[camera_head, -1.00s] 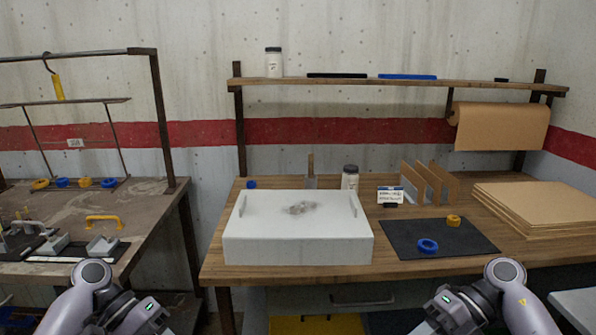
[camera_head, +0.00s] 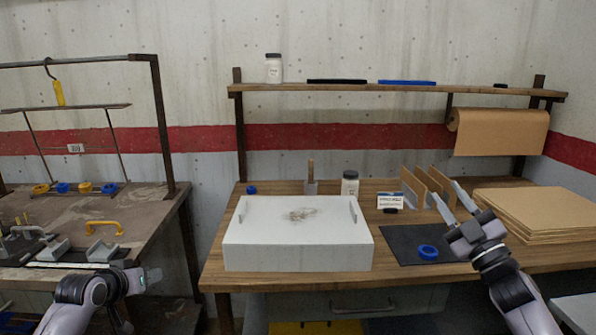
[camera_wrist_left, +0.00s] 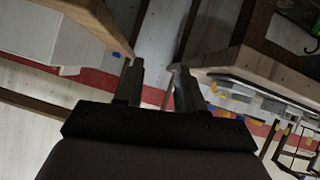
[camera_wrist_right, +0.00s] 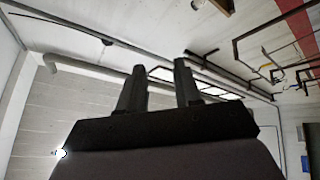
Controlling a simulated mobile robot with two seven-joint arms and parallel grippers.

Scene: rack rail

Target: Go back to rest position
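My left gripper (camera_wrist_left: 157,78) shows two fingers apart with nothing between them in the left wrist view. In the head view the left arm comes in low at the left, in front of the left bench, and its fingers are not clear there. My right gripper (camera_head: 448,196) is raised at the right in the head view, fingers pointing up and apart, in front of the dark mat (camera_head: 402,236). It also shows open and empty in the right wrist view (camera_wrist_right: 158,72). Neither gripper holds anything.
A white box (camera_head: 297,250) stands on the wooden table (camera_head: 215,272). A blue ring (camera_head: 427,252) lies on the mat near the right arm. Cardboard sheets (camera_head: 540,205) are stacked at the right. The left bench (camera_head: 150,210) carries a yellow handle (camera_head: 103,226).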

